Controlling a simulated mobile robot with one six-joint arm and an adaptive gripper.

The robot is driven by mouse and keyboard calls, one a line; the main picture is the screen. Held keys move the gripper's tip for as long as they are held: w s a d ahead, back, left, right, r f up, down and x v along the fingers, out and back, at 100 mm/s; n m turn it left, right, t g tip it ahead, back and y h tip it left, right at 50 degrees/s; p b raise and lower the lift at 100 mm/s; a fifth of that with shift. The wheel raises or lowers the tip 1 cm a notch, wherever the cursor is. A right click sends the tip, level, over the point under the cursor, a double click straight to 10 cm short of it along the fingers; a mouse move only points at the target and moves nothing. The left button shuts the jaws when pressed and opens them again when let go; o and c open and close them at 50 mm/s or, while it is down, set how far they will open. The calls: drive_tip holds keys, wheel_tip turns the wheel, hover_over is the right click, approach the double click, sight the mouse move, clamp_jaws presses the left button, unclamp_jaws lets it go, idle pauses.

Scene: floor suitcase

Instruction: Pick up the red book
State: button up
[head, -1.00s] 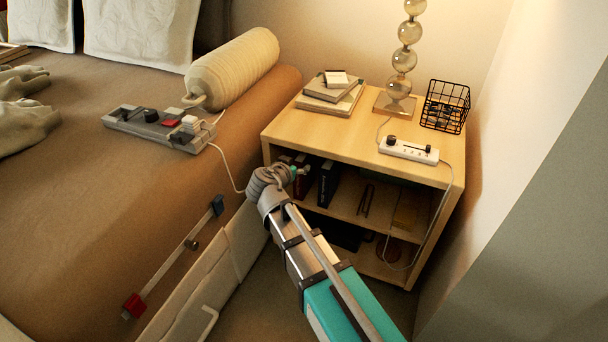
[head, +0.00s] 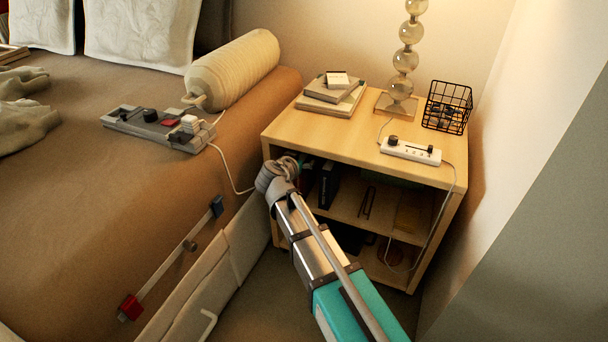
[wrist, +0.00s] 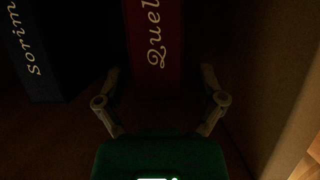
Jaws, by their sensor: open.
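The red book (wrist: 155,50) stands upright in the wrist view, its spine facing me with pale lettering that starts "Quel". My gripper (wrist: 160,80) is open, with one finger on each side of the lower end of the red spine. I cannot tell whether the fingers touch the book. In the head view my gripper (head: 292,170) reaches into the upper shelf of the nightstand at its left side.
A dark blue book (wrist: 38,45) stands left of the red one with a gap. The shelf's side wall (wrist: 262,70) is close on the right in the wrist view. The nightstand (head: 345,140) carries stacked books (head: 332,95), a lamp (head: 398,85), a wire basket (head: 447,105) and a white power strip (head: 410,150).

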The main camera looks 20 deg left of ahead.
drive_tip(key=shift+x, duration=1.05)
clamp_jaws()
